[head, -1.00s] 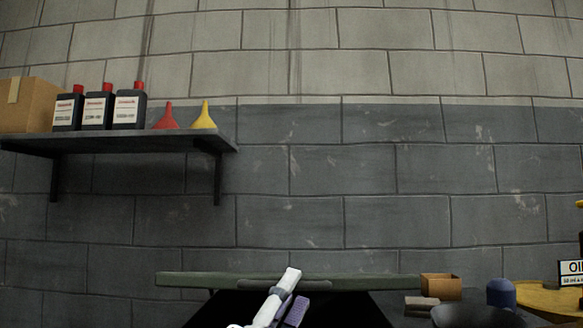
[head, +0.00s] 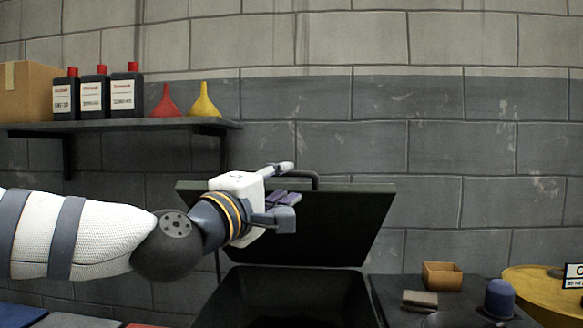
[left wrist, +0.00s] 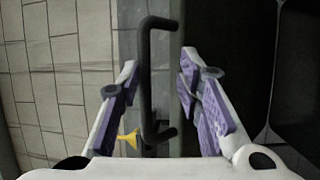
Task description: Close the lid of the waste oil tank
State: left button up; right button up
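The waste oil tank (head: 285,282) is a dark open box at the bottom middle of the head view. Its dark lid (head: 325,225) stands raised and tilted above the opening. A black bar handle (head: 316,181) is on the lid's top edge. My left gripper (head: 287,190) is at that edge beside the handle. In the left wrist view the handle (left wrist: 147,80) lies between the spread purple-padded fingers of my left gripper (left wrist: 158,75), with gaps on both sides. Part of the handle is hidden by the gripper in the head view. My right gripper is not in view.
A shelf (head: 110,126) on the wall holds a carton, black bottles, a red funnel (head: 167,102) and a yellow funnel (head: 205,101). Right of the tank are a small open box (head: 442,276), a blue-capped item (head: 499,298) and a yellow drum (head: 535,285).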

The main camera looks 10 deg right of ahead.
pick_arm(q)
jog(key=shift+w, duration=0.1)
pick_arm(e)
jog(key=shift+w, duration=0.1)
pick_arm(q)
jog(key=shift+a, duration=0.1)
jog(key=s+a+f+b, duration=0.2)
jog(key=s+a+f, duration=0.5)
jog(key=s, duration=0.2)
jog(key=shift+f, duration=0.4)
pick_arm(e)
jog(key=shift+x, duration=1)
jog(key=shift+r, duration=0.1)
